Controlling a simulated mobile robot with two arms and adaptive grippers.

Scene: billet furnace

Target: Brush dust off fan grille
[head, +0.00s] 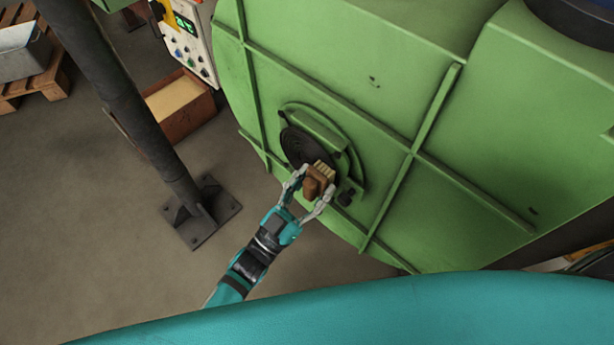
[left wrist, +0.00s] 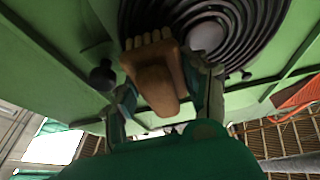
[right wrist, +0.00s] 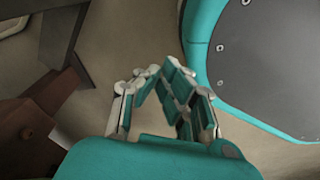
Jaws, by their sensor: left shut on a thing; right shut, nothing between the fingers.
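The round black fan grille (head: 302,146) sits on the green furnace wall under a curved green hood; its rings show large in the left wrist view (left wrist: 262,30). My left gripper (head: 307,188) is shut on a wooden brush (head: 314,186) with pale bristles. The brush is at the lower right edge of the grille in the head view; I cannot tell whether the bristles touch it. The left wrist view shows the brush (left wrist: 155,82) between the fingers, bristles toward the wall. My right gripper (right wrist: 165,75) is shut and empty, seen only in the right wrist view.
Green ribs (head: 412,155) and a dark knob (head: 346,196) stand out from the furnace wall. A dark post (head: 130,100) with a bolted foot stands at the left. Behind it are a brown box (head: 182,108) and a control panel (head: 190,45). Bare floor lies between post and furnace.

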